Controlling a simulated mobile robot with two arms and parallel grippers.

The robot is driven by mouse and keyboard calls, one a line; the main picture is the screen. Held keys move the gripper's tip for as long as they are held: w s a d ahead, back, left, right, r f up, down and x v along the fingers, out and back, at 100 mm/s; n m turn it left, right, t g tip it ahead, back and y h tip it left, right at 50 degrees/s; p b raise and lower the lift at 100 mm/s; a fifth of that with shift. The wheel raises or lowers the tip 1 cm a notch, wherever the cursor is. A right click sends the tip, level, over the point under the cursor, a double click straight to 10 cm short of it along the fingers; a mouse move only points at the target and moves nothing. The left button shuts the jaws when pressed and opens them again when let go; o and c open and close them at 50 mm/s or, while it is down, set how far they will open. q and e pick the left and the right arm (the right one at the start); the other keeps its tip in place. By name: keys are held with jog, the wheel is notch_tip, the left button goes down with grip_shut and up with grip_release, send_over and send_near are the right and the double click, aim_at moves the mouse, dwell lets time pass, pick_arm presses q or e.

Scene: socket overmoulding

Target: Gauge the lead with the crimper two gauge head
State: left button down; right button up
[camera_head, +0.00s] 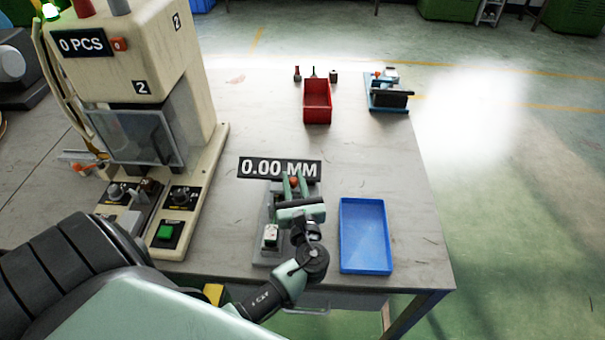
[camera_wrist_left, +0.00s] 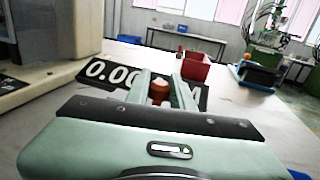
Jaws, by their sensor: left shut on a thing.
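The crimper two (camera_head: 150,75) stands at the left, a cream press marked 2 with a "0 PCS" display. On the table to its right is a grey gauge base (camera_head: 262,245) with a black display (camera_head: 262,167) reading 0.00 MM. My left gripper (camera_head: 294,183) is over the gauge, its fingers shut on a small orange-brown piece (camera_wrist_left: 160,91), just in front of the display. I cannot tell whether this piece belongs to the lead or to the gauge head. My gripper and wrist hide much of the gauge. My right gripper is not in view.
A blue tray (camera_head: 346,235) lies empty right of the gauge, near the table's front edge. A red bin (camera_head: 317,115) stands farther back, with small items behind it. A blue-based device (camera_head: 375,100) sits at the back right. The table between is clear.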

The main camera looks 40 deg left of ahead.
pick_arm(q)
jog(key=c, duration=1.5)
grip_release()
jog(key=shift+s+a, duration=0.15)
jog(key=o, duration=0.3)
jog(key=shift+s+a, duration=0.1)
jog(key=shift+a, duration=0.05)
jog(key=shift+d, duration=0.25)
jog(key=b+v, duration=0.1)
jog(key=v, duration=0.5)
jog(key=shift+s+d, duration=0.1)
jog(key=shift+s, duration=0.1)
jog(key=shift+s+d, duration=0.35)
jog(key=shift+s, duration=0.05)
